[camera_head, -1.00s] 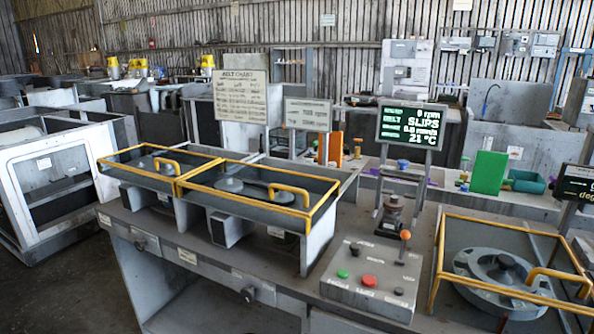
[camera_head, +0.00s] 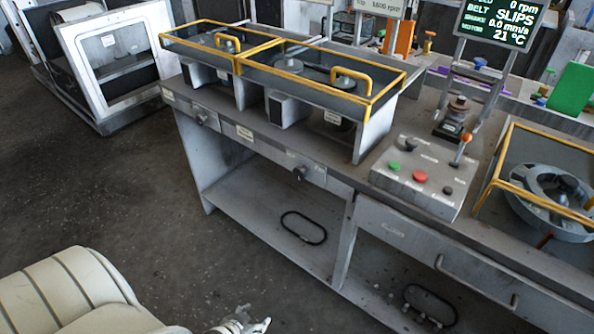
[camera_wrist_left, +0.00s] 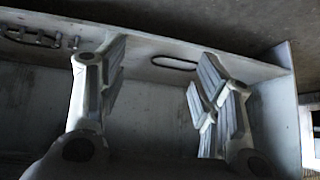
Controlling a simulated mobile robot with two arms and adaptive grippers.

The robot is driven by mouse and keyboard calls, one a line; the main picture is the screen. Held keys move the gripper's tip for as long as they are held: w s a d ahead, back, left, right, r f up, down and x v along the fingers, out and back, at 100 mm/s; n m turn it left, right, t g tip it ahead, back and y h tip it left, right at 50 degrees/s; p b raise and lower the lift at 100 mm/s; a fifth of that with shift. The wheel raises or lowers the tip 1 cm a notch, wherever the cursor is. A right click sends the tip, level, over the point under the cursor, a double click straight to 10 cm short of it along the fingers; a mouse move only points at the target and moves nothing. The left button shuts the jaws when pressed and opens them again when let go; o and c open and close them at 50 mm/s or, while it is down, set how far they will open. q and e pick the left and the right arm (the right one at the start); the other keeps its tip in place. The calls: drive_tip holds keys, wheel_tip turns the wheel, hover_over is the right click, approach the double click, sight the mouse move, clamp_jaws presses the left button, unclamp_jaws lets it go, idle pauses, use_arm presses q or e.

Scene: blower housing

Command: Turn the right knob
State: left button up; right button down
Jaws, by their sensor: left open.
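The right knob (camera_head: 299,173) is a small dark grey knob on the front panel of the grey bench, below the second yellow-framed guard. The left knob (camera_head: 201,118) sits further left on the same front panel. My left gripper (camera_head: 246,326) is at the bottom edge of the head view, in front of the bench and well short of the right knob. In the left wrist view its two fingers (camera_wrist_left: 155,95) are apart with nothing between them, facing the lower shelf. No knob can be made out in that view. My right gripper is not in view.
A control box (camera_head: 419,178) with green, red and black buttons stands on the bench top. Yellow-framed guards (camera_head: 318,92) cover the machines. Black belt loops (camera_head: 303,227) lie on the lower shelf. A drawer handle (camera_head: 475,283) sticks out at right. The floor (camera_head: 130,215) before the bench is clear.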

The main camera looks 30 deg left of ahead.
use_arm(q)
drive_tip(key=w+a+r+t, duration=0.4)
drive_tip(key=w+r, duration=0.7)
drive_tip(key=r, duration=0.3)
drive_tip(key=t+h+p, duration=0.1)
drive_tip(key=t+h, duration=0.1)
drive_tip(key=t, duration=0.4)
approach(298, 176)
drive_tip(key=w, duration=0.9)
drive_tip(key=shift+w+d+r, duration=0.1)
drive_tip(key=shift+w+d, duration=0.1)
drive_tip(key=shift+d, duration=0.15)
drive_tip(key=c, duration=1)
drive_tip(key=shift+m, duration=0.4)
drive_tip(key=shift+m+p, duration=0.3)
drive_tip(key=shift+m, duration=0.5)
